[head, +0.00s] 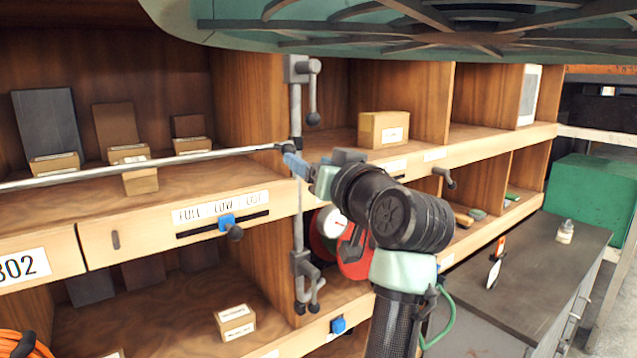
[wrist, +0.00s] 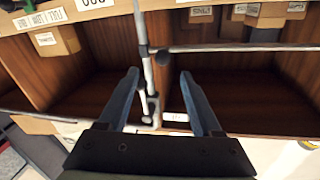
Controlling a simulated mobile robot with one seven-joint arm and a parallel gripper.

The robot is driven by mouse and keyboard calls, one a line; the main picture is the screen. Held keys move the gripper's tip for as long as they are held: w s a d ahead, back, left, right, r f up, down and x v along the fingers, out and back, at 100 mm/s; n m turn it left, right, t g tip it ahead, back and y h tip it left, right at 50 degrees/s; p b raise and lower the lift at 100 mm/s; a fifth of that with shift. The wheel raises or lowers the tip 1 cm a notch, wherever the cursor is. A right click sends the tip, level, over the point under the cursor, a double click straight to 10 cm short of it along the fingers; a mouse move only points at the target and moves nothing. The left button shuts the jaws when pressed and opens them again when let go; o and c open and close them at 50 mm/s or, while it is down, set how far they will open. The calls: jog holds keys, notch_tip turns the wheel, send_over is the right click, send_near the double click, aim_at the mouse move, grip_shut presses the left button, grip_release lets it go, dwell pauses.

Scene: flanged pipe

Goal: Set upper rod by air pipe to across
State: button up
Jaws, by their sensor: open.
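A grey vertical pipe (head: 297,210) stands in front of the shelves. From its upper clamp a short rod with a dark knob (head: 312,95) hangs straight down, beside the pipe. Lower fittings with knobbed rods (head: 312,285) also hang down. The pipe (wrist: 141,25) shows in the upside-down wrist view, with a fitting and rod (wrist: 152,105) between the finger lines. My gripper (head: 289,162) is open and empty, its blue fingers near the pipe below the upper rod. Its fingers (wrist: 160,75) appear either side of the pipe in the wrist view; their distance from it is unclear.
A long thin horizontal rod (head: 140,164) with a dark end runs left from near my gripper. Shelves hold several boxes (head: 383,129). A blue slider (head: 227,221) sits left, a red-rimmed gauge (head: 334,224) behind my arm. A dark counter (head: 530,270) lies right.

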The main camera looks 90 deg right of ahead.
jog(key=shift+b+v, duration=0.35)
jog(key=shift+v, duration=1.4)
